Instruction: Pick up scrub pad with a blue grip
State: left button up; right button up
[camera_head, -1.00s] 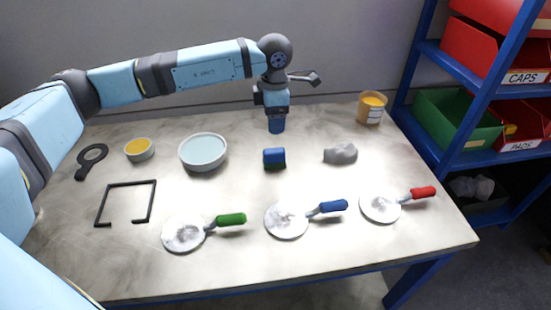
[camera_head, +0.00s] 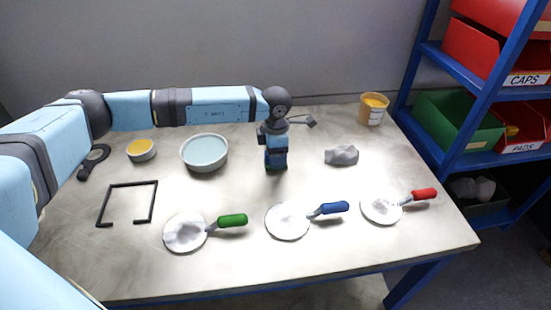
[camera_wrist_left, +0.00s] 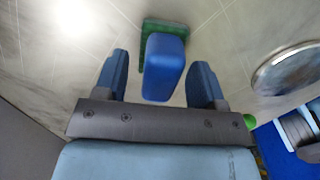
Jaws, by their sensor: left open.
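The scrub pad has a blue grip (camera_wrist_left: 164,68) on a green pad (camera_wrist_left: 150,32). In the left wrist view it sits on the table, with the blue grip between my two blue fingers. My left gripper (camera_wrist_left: 161,78) is open, with a visible gap on each side of the grip. In the head view my left gripper (camera_head: 276,162) points down over the pad and hides most of it. My right gripper is not in view.
Three round discs with green (camera_head: 232,220), blue (camera_head: 333,208) and red (camera_head: 424,195) handles lie in front. An orange-topped tub (camera_head: 372,109) stands at the back.

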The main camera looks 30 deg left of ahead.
pick_arm(q)
jog(key=c, duration=1)
jog(key=shift+r, duration=0.1)
notch_tip(320, 180, up, 20)
